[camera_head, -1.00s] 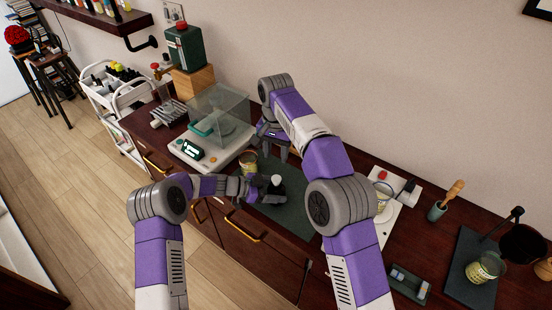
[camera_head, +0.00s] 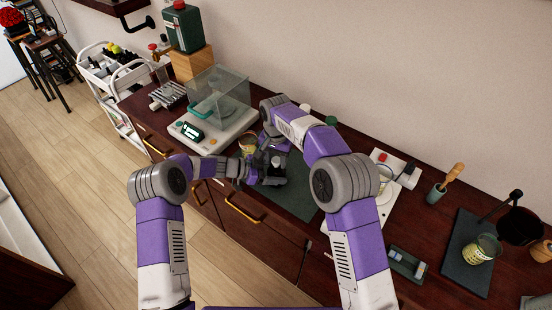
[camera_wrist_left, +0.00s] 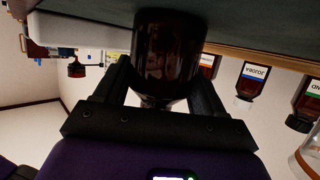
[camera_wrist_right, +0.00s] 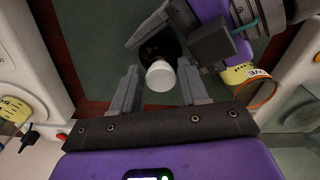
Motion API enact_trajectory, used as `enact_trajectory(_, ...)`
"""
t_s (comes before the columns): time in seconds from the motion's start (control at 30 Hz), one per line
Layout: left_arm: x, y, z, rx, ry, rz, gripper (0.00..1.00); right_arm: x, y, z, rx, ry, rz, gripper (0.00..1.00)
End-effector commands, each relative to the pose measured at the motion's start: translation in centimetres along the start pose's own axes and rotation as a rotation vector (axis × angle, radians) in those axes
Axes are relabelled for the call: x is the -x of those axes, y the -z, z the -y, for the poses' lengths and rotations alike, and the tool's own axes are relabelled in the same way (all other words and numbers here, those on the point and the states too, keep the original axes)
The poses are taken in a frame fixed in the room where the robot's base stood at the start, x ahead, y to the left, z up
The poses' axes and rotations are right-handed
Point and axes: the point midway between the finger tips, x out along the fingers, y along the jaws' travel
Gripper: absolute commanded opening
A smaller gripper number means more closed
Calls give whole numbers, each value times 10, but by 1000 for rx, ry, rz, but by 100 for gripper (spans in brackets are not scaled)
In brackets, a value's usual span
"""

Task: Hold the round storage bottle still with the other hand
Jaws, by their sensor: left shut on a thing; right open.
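The round storage bottle is dark brown glass with a white cap; in the head view it (camera_head: 276,160) is small and partly hidden by my grippers. My left gripper (camera_head: 266,174) is shut on the bottle's body, a finger on each side, as the left wrist view shows with the bottle (camera_wrist_left: 167,50). In the right wrist view the white cap (camera_wrist_right: 161,76) lies between the open fingers of my right gripper (camera_wrist_right: 157,88), with a gap on both sides. The bottle stands over the dark green mat (camera_head: 297,198); its base contact is unclear.
A balance with a glass cover (camera_head: 218,98) stands left of the mat. A jar with a yellow label (camera_head: 248,145) is close to my left gripper. Small bottles (camera_head: 330,121) stand behind my right arm. A small tray (camera_head: 407,264) lies at the right.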

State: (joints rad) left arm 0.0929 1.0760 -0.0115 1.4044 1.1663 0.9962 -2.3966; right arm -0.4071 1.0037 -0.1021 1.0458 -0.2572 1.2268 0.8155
Motion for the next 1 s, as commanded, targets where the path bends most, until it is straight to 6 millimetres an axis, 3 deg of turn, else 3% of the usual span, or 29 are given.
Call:
enact_trajectory(0.03, -1, -8, -3, 9, -6, 13, 33, -1, 0, 0, 0, 0, 0, 44)
enact_trajectory(0.2, -1, -8, -3, 9, -6, 13, 33, -1, 0, 0, 0, 0, 0, 42)
enact_trajectory(0.5, -1, -8, -3, 9, -5, 13, 33, 0, 0, 0, 0, 0, 0, 0)
enact_trajectory(0.63, -1, -8, -3, 9, -5, 13, 33, 0, 0, 0, 0, 0, 0, 0)
enact_trajectory(0.67, -1, -8, -3, 9, -5, 13, 33, 0, 0, 0, 0, 0, 0, 28)
enact_trajectory(0.83, -1, -8, -3, 9, -5, 13, 33, 0, 0, 0, 0, 0, 0, 2)
enact_trajectory(1.0, -1, -8, -3, 9, -5, 13, 33, 0, 0, 0, 0, 0, -1, 0)
